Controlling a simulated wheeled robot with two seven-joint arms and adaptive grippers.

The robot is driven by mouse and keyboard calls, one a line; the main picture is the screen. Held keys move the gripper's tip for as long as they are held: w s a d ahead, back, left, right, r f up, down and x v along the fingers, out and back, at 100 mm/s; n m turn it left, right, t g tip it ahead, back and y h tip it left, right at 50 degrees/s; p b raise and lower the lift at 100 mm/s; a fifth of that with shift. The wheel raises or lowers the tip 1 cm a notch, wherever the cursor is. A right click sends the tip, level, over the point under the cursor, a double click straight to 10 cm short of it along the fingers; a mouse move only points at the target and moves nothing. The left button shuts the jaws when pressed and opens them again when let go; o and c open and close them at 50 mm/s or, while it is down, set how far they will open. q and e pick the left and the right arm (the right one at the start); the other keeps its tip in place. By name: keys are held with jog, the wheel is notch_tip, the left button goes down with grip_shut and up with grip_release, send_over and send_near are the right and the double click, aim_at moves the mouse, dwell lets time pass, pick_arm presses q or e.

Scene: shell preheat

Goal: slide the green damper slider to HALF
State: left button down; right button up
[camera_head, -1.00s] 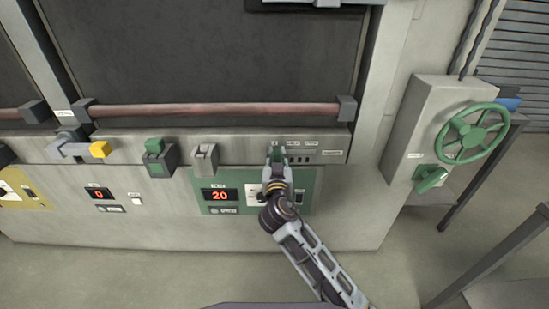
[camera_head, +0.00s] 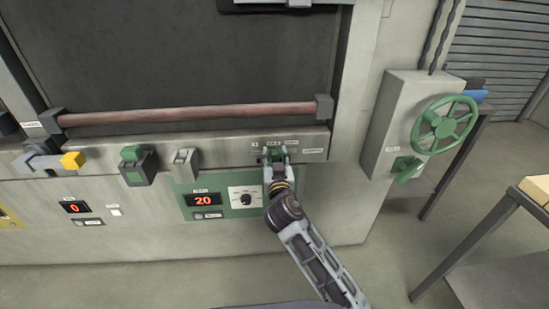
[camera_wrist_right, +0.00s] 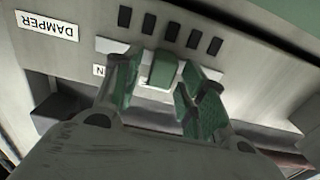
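The green damper slider (camera_wrist_right: 162,70) stands out from the panel strip in the right wrist view, between the two green-padded fingers of my right gripper (camera_wrist_right: 160,92). The fingers are apart, with a narrow gap showing beside the slider. In the head view my right gripper (camera_head: 276,155) is at the strip, and the slider (camera_head: 272,153) is below the middle one of the small position labels. The label words are too small to read surely. The DAMPER label (camera_wrist_right: 47,26) shows upside down in the wrist view. My left gripper is not in view.
Left of the slider are a grey lever (camera_head: 185,160), a green switch (camera_head: 133,165) and a yellow-ended handle (camera_head: 70,160). A display reading 20 (camera_head: 202,199) and a dial (camera_head: 245,199) are below. A green handwheel (camera_head: 445,125) is at right. A red-brown bar (camera_head: 190,114) runs above.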

notch_tip(320, 180, up, 10)
dwell(1.0)
jog(key=shift+s, duration=0.1)
dwell(0.4)
